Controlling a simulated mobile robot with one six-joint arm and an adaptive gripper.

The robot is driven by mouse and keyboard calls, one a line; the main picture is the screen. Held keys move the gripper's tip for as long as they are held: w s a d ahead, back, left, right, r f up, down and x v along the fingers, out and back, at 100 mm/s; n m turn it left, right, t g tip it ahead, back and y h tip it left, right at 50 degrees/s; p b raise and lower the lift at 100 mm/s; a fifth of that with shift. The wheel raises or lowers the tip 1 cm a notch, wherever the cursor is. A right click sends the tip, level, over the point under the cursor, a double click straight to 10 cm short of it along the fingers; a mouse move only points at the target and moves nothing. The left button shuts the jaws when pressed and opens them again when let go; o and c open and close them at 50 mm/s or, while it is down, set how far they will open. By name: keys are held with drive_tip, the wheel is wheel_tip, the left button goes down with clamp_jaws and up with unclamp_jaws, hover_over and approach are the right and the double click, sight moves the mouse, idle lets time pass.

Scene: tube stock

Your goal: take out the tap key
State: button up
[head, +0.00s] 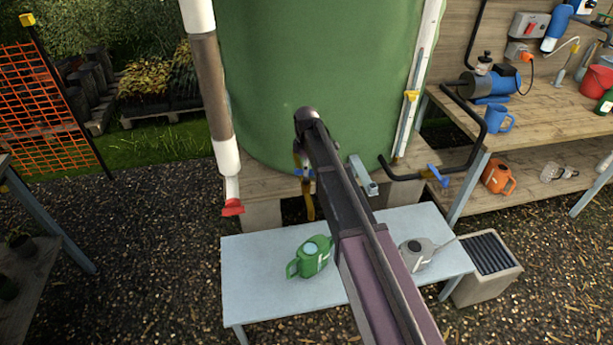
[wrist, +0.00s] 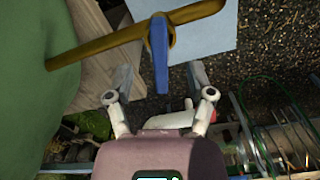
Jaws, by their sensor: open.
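The blue tap key (wrist: 159,55) sits in the brass tap (wrist: 95,49) that comes out of the green tank (wrist: 25,70). In the head view the blue key (head: 305,172) shows as a small blue piece on the brass tap (head: 309,205), partly behind my arm. My gripper (wrist: 157,75) is open in the wrist view. Its two fingers stand left and right of the blue key in the picture, with a gap on each side. I cannot tell how deep the key lies between them. My arm hides the gripper in the head view.
A pale bench (head: 245,260) below carries a green watering can (head: 311,257) and a grey watering can (head: 416,252). A downpipe (head: 213,90) with a red valve (head: 232,207) is left; a black pipe (head: 405,177) with a blue lever (head: 437,175) is right.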

sight(306, 179)
drive_tip(key=shift+a+f+b, duration=0.1)
drive_tip(key=shift+f+b, duration=2.45)
drive_tip(key=shift+f, duration=0.05)
clamp_jaws()
